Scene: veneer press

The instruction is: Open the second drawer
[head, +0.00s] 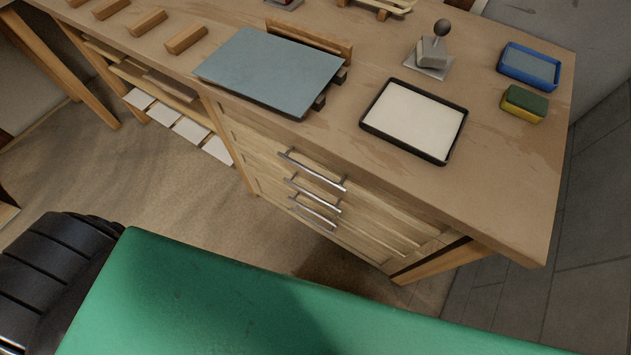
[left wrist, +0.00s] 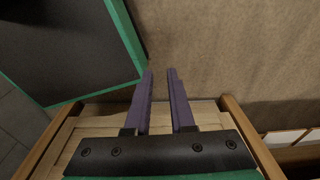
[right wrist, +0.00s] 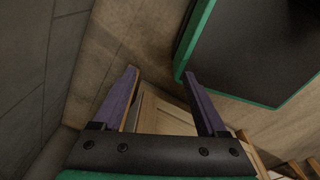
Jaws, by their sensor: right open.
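In the head view, a wooden drawer cabinet (head: 385,228) under the workbench has three bar handles, one above another. The second drawer's handle (head: 313,195) is the middle one, below the top handle (head: 312,170) and above the bottom handle (head: 312,213). All drawer fronts look flush. Neither gripper shows in the head view. In the left wrist view, my left gripper (left wrist: 160,71) has its purple fingers a little apart and empty; wooden panelling (left wrist: 75,125) lies behind it. In the right wrist view, my right gripper (right wrist: 160,71) is open and empty, with wooden panelling (right wrist: 160,113) behind it. Neither wrist view shows a handle.
On the workbench (head: 520,180) are a blue-grey sheet (head: 270,68), a black-rimmed white tray (head: 415,120), a knobbed metal device (head: 435,55), a blue box (head: 530,66) and a green-yellow sponge (head: 524,104). Open floor (head: 150,180) lies left of the cabinet.

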